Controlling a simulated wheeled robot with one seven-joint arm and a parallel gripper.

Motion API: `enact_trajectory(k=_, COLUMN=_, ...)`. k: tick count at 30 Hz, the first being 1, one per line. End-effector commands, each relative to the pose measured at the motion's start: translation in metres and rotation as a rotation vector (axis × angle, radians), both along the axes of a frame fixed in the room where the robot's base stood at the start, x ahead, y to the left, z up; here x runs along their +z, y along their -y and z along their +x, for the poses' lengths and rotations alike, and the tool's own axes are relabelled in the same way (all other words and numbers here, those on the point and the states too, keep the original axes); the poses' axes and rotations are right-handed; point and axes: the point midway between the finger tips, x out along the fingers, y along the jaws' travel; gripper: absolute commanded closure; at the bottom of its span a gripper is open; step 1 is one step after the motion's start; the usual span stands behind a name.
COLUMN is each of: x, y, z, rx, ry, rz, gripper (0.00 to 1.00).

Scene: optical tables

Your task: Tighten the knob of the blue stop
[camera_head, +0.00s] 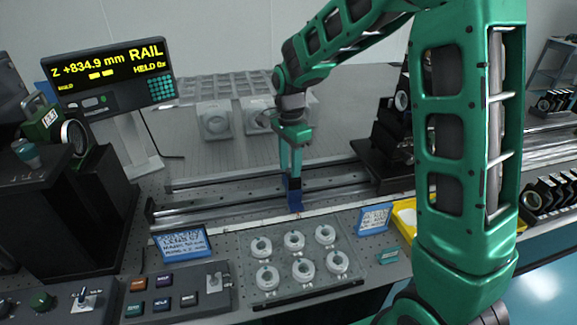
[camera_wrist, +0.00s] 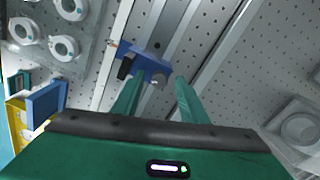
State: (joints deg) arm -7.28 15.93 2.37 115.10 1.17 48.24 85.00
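The blue stop (camera_head: 294,197) sits on the rail in the middle of the head view, under my gripper (camera_head: 291,172). In the wrist view the blue stop (camera_wrist: 150,64) lies across the rail just beyond my gripper (camera_wrist: 160,84). I see nothing held. I cannot tell whether the fingertips touch the stop.
The rail (camera_head: 240,206) runs across the table. A display (camera_head: 110,75) reads "RAIL", "Z +834.9 mm" and "HELD 0x". A tray of several white rings (camera_head: 300,290) lies in front. A dark mount (camera_head: 385,150) stands right of the stop. A yellow bin (camera_head: 405,212) and small signs are nearby.

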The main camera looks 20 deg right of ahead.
Motion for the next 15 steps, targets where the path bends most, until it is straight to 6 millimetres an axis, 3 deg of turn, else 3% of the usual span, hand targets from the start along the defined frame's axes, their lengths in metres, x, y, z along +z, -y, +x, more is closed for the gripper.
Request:
enact_trajectory(k=4, x=0.0002, y=0.0, z=-0.0001, rx=0.0, ry=0.0, rz=0.0, gripper=0.63)
enact_trajectory(k=9, x=0.0004, y=0.0, z=0.0001, rx=0.0, ry=0.0, rz=0.0, gripper=1.0)
enact_trajectory(k=15, x=0.0007, y=-0.0001, z=0.0006, rx=0.005, ry=0.002, rz=0.0, gripper=1.0)
